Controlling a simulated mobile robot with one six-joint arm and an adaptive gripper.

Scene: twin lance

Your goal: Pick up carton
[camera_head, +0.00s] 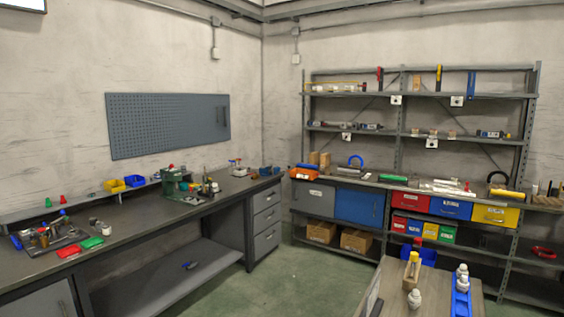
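Two brown cardboard cartons sit side by side on the low shelf of the rack: the left carton (320,231) and the right carton (356,240). They are below a grey bin and a blue bin. Smaller tan box-like things (319,159) stand on the rack's worktop, too small to tell exactly. Which of these is the task's carton cannot be told. My gripper is not in view.
A long dark workbench (140,216) with tools runs along the left wall. A table (430,287) with white-topped items and a blue tray (461,297) stands at the front right. Green floor (290,285) is open between them. Coloured drawers (450,207) fill the rack's middle.

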